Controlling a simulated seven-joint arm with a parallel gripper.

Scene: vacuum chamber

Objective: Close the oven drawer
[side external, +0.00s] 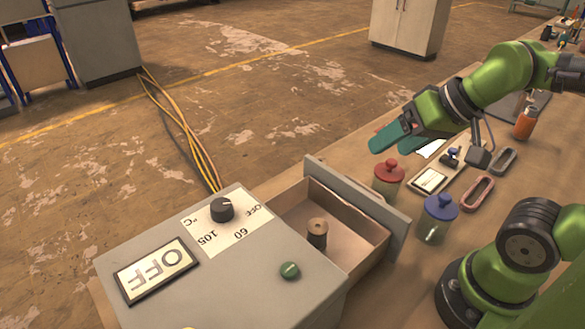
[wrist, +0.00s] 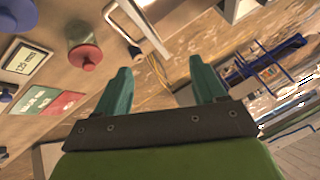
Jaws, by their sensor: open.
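The grey oven (side external: 225,275) stands at the bottom of the side view, with a dial and an OFF display on top. Its drawer (side external: 345,225) is pulled out, and the tall grey front panel (side external: 362,200) stands away from the oven body. A brown spool-like piece (side external: 317,233) sits upright inside the drawer. My gripper (side external: 387,139) is above and beyond the drawer front, near the red-lidded jar, apart from the drawer. In the wrist view its two teal fingers (wrist: 160,70) are spread with nothing between them.
A red-lidded jar (side external: 389,173) and a blue-lidded jar (side external: 440,208) stand just outside the drawer front. Cables (side external: 190,135) run over the floor behind the oven.

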